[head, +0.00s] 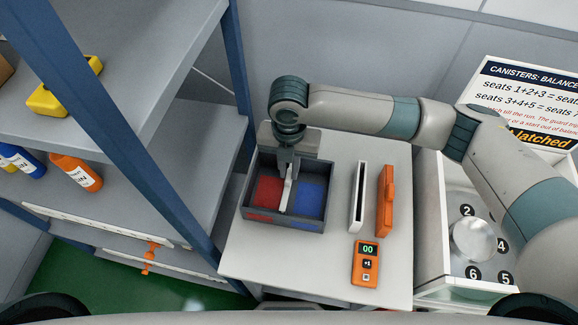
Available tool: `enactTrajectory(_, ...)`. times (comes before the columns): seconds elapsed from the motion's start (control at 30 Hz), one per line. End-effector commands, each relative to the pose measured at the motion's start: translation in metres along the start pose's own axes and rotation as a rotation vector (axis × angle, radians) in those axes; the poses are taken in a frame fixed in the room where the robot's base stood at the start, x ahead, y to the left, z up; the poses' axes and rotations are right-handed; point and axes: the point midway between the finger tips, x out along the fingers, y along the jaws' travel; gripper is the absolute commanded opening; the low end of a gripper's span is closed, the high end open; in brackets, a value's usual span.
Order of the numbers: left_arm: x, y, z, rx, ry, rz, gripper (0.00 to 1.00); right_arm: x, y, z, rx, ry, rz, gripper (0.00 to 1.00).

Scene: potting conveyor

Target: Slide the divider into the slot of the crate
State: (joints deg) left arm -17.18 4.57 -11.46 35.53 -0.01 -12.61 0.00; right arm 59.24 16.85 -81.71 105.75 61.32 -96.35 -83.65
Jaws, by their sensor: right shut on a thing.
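The dark grey crate (247,207) stands on the light table, with a red floor area on the left and a blue one on the right. My right gripper (288,174) points down over the middle of the crate and is shut on the white divider (287,196). The divider stands on edge between the red and blue areas, its top partly hidden by the fingers. I cannot tell whether its lower edge is in the slot, which is hidden. My left gripper is not in view.
On the table (330,265), right of the crate, are a white holder (358,197) with a dark slit, an orange tool (386,200) and an orange handheld device (367,262) reading 00. A shelf rack (192,150) stands close on the left. A canister station (432,215) is on the right.

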Motion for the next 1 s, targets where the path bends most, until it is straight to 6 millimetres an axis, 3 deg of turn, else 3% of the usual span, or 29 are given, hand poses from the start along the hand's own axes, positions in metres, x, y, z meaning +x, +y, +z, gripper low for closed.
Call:
enactTrajectory(0.9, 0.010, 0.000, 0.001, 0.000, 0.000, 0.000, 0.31, 0.019, 0.000, 0.000, 0.000, 0.001, 0.000, 0.00)
enactTrajectory(0.93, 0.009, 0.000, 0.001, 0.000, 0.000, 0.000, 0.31, 0.019, 0.000, 0.000, 0.000, 0.000, 0.000, 0.18)
enactTrajectory(1.0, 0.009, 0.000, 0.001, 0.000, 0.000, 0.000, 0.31, 0.019, 0.000, 0.000, 0.000, 0.000, 0.000, 0.35)
